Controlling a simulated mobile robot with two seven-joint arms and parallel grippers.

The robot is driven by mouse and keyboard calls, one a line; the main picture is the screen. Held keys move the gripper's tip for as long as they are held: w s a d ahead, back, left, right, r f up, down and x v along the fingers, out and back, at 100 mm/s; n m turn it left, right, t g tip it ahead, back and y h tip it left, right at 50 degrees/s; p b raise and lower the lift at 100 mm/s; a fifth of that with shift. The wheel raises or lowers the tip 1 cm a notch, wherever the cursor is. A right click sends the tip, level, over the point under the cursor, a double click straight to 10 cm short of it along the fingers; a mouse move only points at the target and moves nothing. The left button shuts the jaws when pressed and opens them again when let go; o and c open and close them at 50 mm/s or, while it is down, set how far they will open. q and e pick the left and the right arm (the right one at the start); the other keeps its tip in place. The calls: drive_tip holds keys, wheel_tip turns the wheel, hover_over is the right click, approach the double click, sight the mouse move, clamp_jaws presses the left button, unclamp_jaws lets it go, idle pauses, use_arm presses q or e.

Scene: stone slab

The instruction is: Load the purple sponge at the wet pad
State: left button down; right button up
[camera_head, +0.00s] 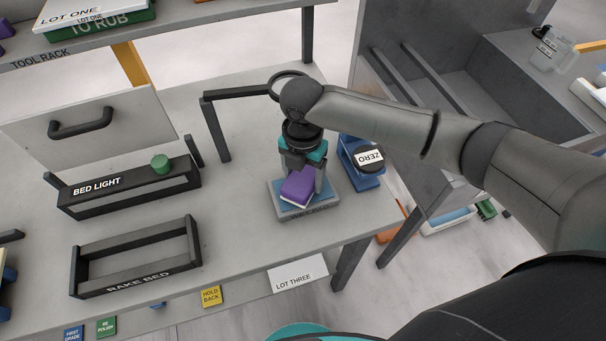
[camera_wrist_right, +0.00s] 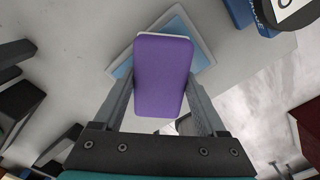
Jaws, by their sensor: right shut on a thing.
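The purple sponge (camera_head: 298,187) has a purple top and a white layer beneath. My right gripper (camera_head: 301,174) is shut on it, and the sponge shows between the two fingers in the right wrist view (camera_wrist_right: 163,75). The wet pad (camera_head: 274,205), a grey tray with a blue surface, lies under the sponge; it also shows behind the sponge in the right wrist view (camera_wrist_right: 203,57). The sponge is over the pad and turned relative to it. I cannot tell whether it touches the pad. My left gripper is not in view.
A blue device marked ZERO (camera_head: 369,158) stands just right of the pad. A black frame (camera_head: 214,130) stands behind left. The BED LIGHT bar (camera_head: 130,189) and RAKE BED rack (camera_head: 136,258) are at the left. The slab's front edge is close to the pad, above a LOT THREE card (camera_head: 297,273).

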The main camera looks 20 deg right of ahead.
sight(303, 176)
drive_tip(key=shift+f, duration=0.55)
idle(0.5)
drive_tip(key=shift+s+f, duration=0.1)
idle(1.9)
drive_tip(key=shift+p, duration=0.3)
wheel_tip(303, 176, up, 7)
drive_tip(key=p, duration=0.8)
idle(0.7)
